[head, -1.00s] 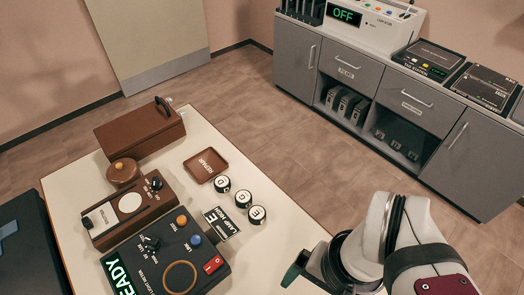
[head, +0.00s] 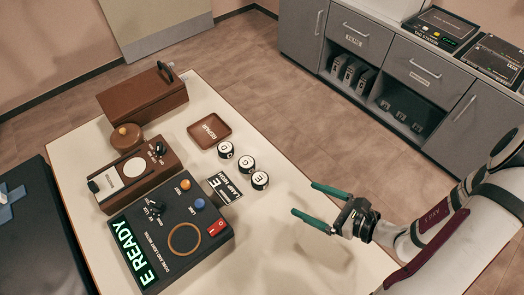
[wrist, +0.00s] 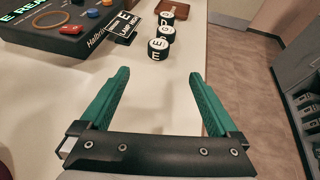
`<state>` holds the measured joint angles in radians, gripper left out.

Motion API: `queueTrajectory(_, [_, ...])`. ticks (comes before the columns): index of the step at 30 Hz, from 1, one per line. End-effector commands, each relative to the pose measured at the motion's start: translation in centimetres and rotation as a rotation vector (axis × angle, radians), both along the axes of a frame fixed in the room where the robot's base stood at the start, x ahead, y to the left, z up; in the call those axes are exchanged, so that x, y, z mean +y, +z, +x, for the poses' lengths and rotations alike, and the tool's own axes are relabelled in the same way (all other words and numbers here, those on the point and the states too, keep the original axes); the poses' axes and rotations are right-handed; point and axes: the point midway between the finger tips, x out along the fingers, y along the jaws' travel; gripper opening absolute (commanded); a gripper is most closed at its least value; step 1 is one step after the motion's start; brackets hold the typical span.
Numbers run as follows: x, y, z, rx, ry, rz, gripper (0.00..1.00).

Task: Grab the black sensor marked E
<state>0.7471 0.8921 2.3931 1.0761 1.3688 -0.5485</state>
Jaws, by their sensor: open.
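The black sensor marked E (head: 260,180) stands on the pale table, a small black cylinder with a white top lettered E. It is the nearest to my gripper (head: 306,199) of three such sensors in a row; G (head: 244,163) and D (head: 225,149) stand beyond it. My gripper has green fingers, spread apart and empty, right of sensor E and apart from it. In the wrist view sensor E (wrist: 158,49) shows ahead, between the lines of the two fingers (wrist: 160,73) and beyond their tips.
A dark console (head: 165,240) reading E READY and a small card (head: 225,189) marked E lie left of the sensors. A brown REPAIR tray (head: 209,131) lies behind them. A brown box (head: 145,103) stands at the back. Bare table lies around my gripper.

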Motion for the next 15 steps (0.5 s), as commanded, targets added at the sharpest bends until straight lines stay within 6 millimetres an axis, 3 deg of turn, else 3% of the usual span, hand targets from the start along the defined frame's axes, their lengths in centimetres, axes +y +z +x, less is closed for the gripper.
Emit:
queueTrajectory(9, [6.4,-3.3,3.9,0.007,0.000,0.002,0.96])
queueTrajectory(15, [8.5,-4.5,5.4,0.006,-0.003,0.003,0.96])
